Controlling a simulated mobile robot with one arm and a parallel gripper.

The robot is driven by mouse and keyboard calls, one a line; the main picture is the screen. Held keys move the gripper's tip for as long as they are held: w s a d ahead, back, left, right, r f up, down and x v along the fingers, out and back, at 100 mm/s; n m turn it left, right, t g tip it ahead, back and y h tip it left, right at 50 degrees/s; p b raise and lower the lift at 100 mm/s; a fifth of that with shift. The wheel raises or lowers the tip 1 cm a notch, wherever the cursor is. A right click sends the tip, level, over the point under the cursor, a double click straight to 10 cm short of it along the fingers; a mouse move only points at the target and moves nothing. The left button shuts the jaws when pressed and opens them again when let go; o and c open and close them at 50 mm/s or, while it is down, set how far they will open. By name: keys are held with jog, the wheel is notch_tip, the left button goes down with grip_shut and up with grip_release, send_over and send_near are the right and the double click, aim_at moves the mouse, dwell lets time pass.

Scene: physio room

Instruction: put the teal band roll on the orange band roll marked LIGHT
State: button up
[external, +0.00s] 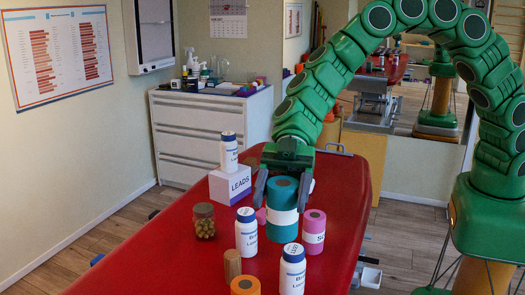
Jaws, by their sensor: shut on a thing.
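The teal band roll (282,231) is upright, with a white label around its middle, over the red table. My gripper (283,190) points down with its two fingers on either side of the roll's upper part, shut on it. I cannot tell whether its base touches the table. An orange band roll (245,286) stands at the bottom edge of the picture, nearer the camera and to the left. Only its top part shows; any LIGHT marking is out of view. The top of the orange roll is bare.
White bottles (246,238) and (292,272) and a wooden cylinder (232,265) stand near the orange roll. A pink roll (314,232) is right of the teal one. A jar (204,222) and a LEADS box (230,185) bearing a bottle (229,152) are left. The red table (150,250) is clear at left.

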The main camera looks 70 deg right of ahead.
jog(key=shift+w+a+f, duration=0.85)
jog(key=shift+w+f, duration=0.05)
jog(key=shift+f, duration=0.75)
jog(key=shift+w+a+f, duration=0.9)
jog(key=shift+f, duration=0.75)
jog(key=shift+w+a+f, duration=0.85)
jog(key=shift+w+f, duration=0.05)
jog(key=shift+f, duration=0.75)
jog(key=shift+f, duration=0.1)
jog(key=o, duration=1.4)
jog(key=v, duration=1.2)
